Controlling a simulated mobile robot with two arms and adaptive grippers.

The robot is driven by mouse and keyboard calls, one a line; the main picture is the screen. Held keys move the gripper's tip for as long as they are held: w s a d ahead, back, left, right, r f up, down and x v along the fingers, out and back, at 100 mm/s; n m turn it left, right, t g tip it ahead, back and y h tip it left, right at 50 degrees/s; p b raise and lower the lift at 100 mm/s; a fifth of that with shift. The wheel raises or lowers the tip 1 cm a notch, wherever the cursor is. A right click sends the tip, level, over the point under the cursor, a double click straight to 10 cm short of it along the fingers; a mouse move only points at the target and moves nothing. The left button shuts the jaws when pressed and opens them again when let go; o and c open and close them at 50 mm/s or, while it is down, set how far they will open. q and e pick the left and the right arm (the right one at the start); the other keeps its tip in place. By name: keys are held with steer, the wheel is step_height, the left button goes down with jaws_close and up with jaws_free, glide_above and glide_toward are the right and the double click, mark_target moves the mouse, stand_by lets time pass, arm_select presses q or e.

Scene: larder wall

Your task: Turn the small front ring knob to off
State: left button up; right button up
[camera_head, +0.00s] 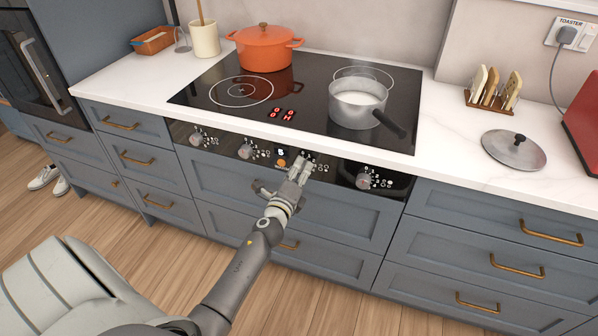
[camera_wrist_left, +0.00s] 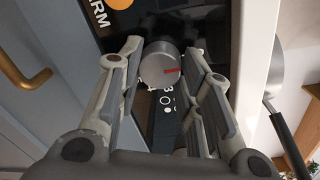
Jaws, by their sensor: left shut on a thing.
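My left gripper (camera_head: 301,164) is at the stove's black control panel (camera_head: 335,174), on the third knob from the left. The gripper mostly hides that knob in the head view. In the left wrist view the round silver knob (camera_wrist_left: 160,68) with a red mark sits between the two fingers of the gripper (camera_wrist_left: 162,55), which are shut on it. The red mark points towards the right in that view. A steel saucepan (camera_head: 349,109) with white liquid stands on the front right ring of the black hob (camera_head: 215,112). My right gripper is not in view.
Other knobs (camera_head: 197,139) line the panel, with one (camera_head: 365,181) right of my gripper. An orange pot (camera_head: 264,50) stands at the back. A lid (camera_head: 513,150) lies on the right counter.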

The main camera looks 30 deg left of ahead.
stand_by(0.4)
arm_select(q)
steer(key=o, duration=1)
steer(key=v, duration=1.2)
